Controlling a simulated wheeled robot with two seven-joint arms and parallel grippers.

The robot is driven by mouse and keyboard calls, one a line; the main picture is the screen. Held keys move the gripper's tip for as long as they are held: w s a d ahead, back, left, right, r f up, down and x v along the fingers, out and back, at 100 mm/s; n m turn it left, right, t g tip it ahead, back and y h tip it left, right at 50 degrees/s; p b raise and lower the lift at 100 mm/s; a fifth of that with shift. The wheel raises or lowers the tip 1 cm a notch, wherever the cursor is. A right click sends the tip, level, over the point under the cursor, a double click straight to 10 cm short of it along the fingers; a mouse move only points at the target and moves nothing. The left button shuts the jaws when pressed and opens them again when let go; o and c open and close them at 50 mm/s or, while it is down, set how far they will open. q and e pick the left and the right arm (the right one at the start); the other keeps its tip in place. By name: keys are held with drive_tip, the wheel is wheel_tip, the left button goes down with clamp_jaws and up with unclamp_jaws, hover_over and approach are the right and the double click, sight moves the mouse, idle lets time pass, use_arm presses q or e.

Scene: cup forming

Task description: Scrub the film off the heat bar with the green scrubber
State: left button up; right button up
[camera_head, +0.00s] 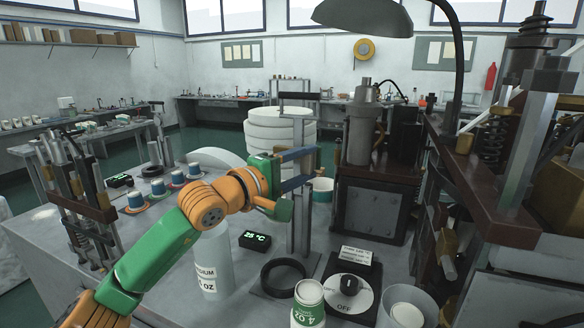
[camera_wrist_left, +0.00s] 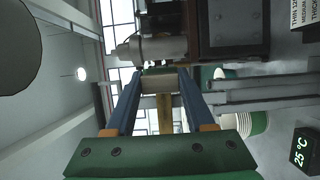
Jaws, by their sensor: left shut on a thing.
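My left gripper (camera_head: 312,166) reaches in from the left with its blue fingers level in front of the upright sealing stand (camera_head: 300,228). The stand has two grey posts and a black handle (camera_head: 296,96) on top. The heat bar and any film on it cannot be made out clearly behind the fingers. My right gripper is out of view.
A green-and-white cup (camera_head: 309,292) stands in front, beside an OFF dial (camera_head: 348,293). A black ring (camera_head: 283,276) lies at the stand's foot. A 25 °C display (camera_head: 255,240) and a white cylinder (camera_head: 211,265) are to the left. A dark press (camera_head: 375,205) stands close right.

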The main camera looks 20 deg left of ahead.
use_arm(q)
drive_tip(key=shift+a+p, duration=0.75)
drive_tip(key=shift+a, duration=3.3)
drive_tip(key=d+b, duration=0.1)
drive_tip(key=d, duration=0.7)
drive_tip(key=shift+b, duration=0.35)
drive_tip(key=shift+a+p, duration=0.8)
drive_tip(key=shift+a, duration=3.2)
drive_tip(key=shift+d+f+b, duration=0.1)
drive_tip(key=shift+d+b, duration=0.65)
drive_tip(key=shift+d, duration=3.3)
drive_tip(key=a+p, duration=0.1)
drive_tip(key=a, duration=0.7)
drive_tip(key=shift+w, duration=0.15)
